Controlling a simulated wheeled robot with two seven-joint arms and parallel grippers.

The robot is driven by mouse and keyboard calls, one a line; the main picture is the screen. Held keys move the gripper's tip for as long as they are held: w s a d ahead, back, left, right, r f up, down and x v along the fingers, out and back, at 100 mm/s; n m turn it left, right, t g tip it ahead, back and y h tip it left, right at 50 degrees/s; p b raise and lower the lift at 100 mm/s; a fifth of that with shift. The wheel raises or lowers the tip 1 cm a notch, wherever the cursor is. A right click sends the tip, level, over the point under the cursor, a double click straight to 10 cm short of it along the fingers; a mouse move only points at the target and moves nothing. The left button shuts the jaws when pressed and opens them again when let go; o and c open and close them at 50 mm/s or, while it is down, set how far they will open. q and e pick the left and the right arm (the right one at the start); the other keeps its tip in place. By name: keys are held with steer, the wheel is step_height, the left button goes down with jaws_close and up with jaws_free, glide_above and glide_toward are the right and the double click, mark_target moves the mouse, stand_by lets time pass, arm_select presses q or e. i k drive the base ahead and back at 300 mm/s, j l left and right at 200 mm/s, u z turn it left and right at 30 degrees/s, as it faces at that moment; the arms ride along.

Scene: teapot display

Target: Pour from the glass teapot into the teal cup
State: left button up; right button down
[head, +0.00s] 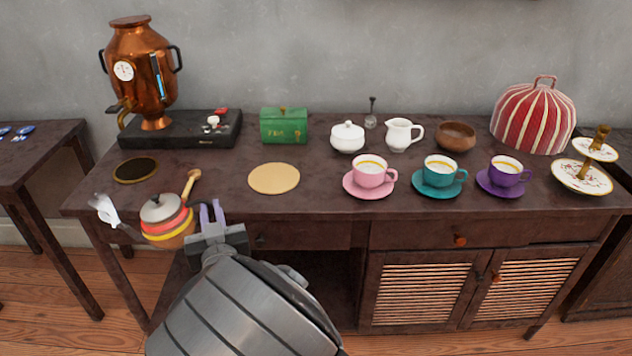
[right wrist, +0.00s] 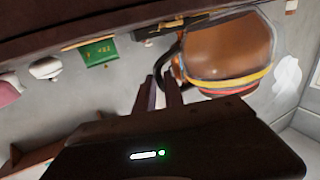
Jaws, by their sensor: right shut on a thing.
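The glass teapot (head: 168,235) has brown liquid, red and yellow bands and a grey lid. It is at the table's front left edge. My right gripper (head: 211,212) is right beside it, shut on its dark handle, which shows between the fingers (right wrist: 162,92) in the right wrist view. The teapot (right wrist: 228,48) fills the upper right there; I cannot tell its exact tilt. A white piece (head: 104,209) shows at its left end. The teal cup (head: 438,171) stands upright on a teal saucer (head: 427,191) at the right, far from the teapot, with a pale inside and gold ring. My left gripper is not in view.
A pink cup (head: 369,174) and a purple cup (head: 505,173) flank the teal one. A round tan mat (head: 274,178) lies bare. Behind are a green box (head: 284,128), white sugar pot (head: 347,138), white jug (head: 398,136) and copper samovar (head: 143,75).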

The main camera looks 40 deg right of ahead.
mark_target(444, 175)
steer(key=z, duration=1.5)
steer(key=k+l+u, duration=0.15)
steer(key=u, duration=0.3)
steer(key=k+u, duration=0.45)
steer(key=i+l, duration=0.05)
steer(key=i, duration=0.05)
